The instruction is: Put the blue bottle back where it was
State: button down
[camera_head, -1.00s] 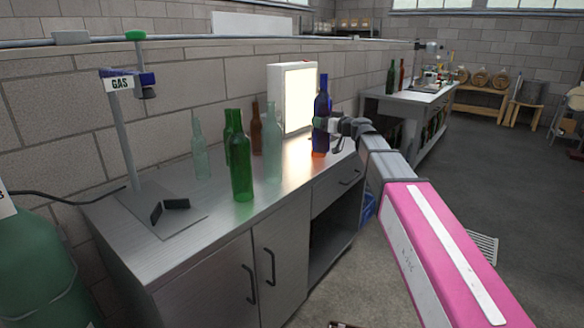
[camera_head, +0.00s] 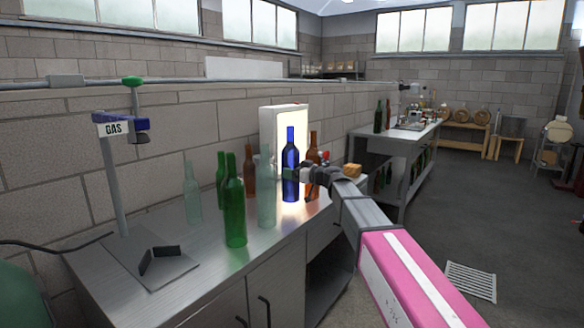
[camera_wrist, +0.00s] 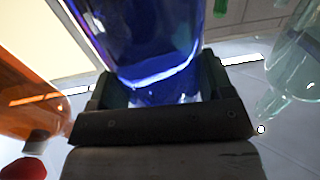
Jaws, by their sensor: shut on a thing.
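The blue bottle (camera_head: 291,165) is upright in front of the lit white panel (camera_head: 301,133), near the right end of the metal bench (camera_head: 172,238). My gripper (camera_head: 298,176) is shut on it from the right. In the wrist view the blue bottle (camera_wrist: 150,45) stands between the jaws of my gripper (camera_wrist: 160,95). Its base is hidden there, so I cannot tell whether it touches the bench top.
Several other bottles stand on the bench: a dark green one (camera_head: 235,210), a pale one (camera_head: 266,195) left of the blue bottle, and a brown one (camera_head: 249,170). An orange-brown bottle (camera_wrist: 35,92) is close beside my gripper. A gas tap stand (camera_head: 117,185) is at the left.

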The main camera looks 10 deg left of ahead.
jog(key=shift+f, duration=1.9)
grip_release()
jog(key=shift+f, duration=0.15)
